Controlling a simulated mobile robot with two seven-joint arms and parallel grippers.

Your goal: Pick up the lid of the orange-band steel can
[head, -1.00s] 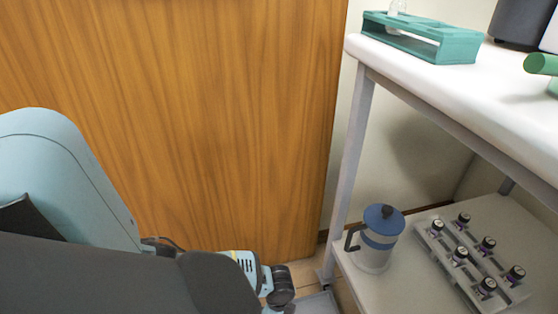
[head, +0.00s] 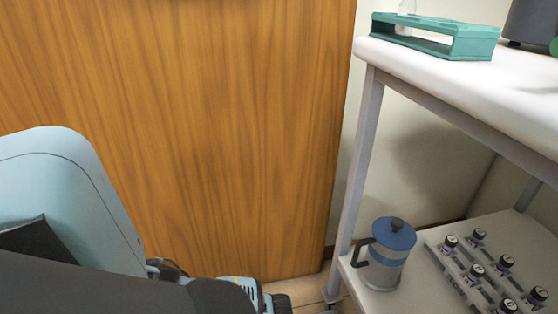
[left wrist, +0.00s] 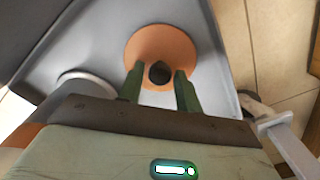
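In the left wrist view an orange round lid (left wrist: 145,42) with a dark knob (left wrist: 160,72) lies below my left gripper (left wrist: 160,88). The two green fingers are apart, one on each side of the knob, with a gap showing on both sides. I cannot tell how far the fingertips are above the lid. The can under the lid is hidden, so its body and band do not show. In the head view part of my left arm shows at lower left, but its fingers do not. My right gripper is in no view.
A light round rim (left wrist: 88,78) stands left of the lid on a grey surface (left wrist: 92,40). A teal rack (head: 440,42) sits above.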

